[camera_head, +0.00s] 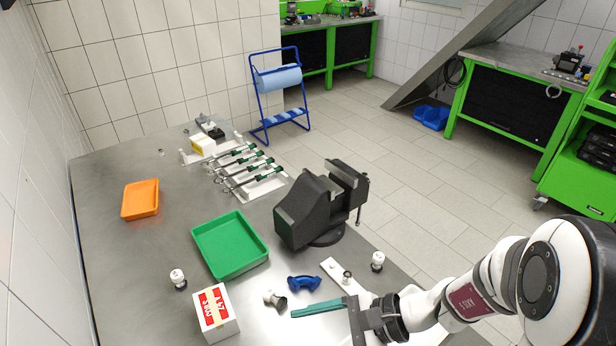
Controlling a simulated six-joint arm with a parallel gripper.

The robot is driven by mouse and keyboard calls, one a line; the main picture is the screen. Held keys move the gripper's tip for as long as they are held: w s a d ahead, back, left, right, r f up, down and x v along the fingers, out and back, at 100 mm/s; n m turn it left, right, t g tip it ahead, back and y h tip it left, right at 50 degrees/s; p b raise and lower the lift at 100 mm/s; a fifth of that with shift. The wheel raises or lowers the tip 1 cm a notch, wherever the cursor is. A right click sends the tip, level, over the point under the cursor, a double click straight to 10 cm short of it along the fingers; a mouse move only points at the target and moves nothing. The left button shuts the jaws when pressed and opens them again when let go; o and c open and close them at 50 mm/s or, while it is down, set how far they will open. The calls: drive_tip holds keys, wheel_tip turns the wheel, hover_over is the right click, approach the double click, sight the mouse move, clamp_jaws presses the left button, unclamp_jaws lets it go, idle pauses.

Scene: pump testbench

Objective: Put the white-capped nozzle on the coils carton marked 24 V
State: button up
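The coils carton (217,318) is a white box with red label patches at the near left of the steel bench. Its lettering is upside down to me and appears to include 24 V. I cannot see a gap between the fingers. Nothing shows on the carton's top.
A white plate (333,269) with a small fitting lies beyond my gripper. A green tray (254,268), orange tray (140,199) and black vise (296,212) stand farther back.

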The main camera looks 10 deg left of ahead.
drive_tip(key=w+f+m+t+y, duration=0.1)
drive_tip(key=w+f+m+t, duration=0.1)
drive_tip(key=w+f+m, duration=0.25)
drive_tip(key=m+t, duration=0.4)
approach(281, 301)
drive_tip(key=shift+h, duration=0.3)
drive_tip(key=x, duration=1.1)
drive_tip(key=shift+w+a, duration=0.15)
drive_tip(key=shift+a, duration=0.3)
drive_tip(key=shift+r, duration=0.1)
clamp_jaws()
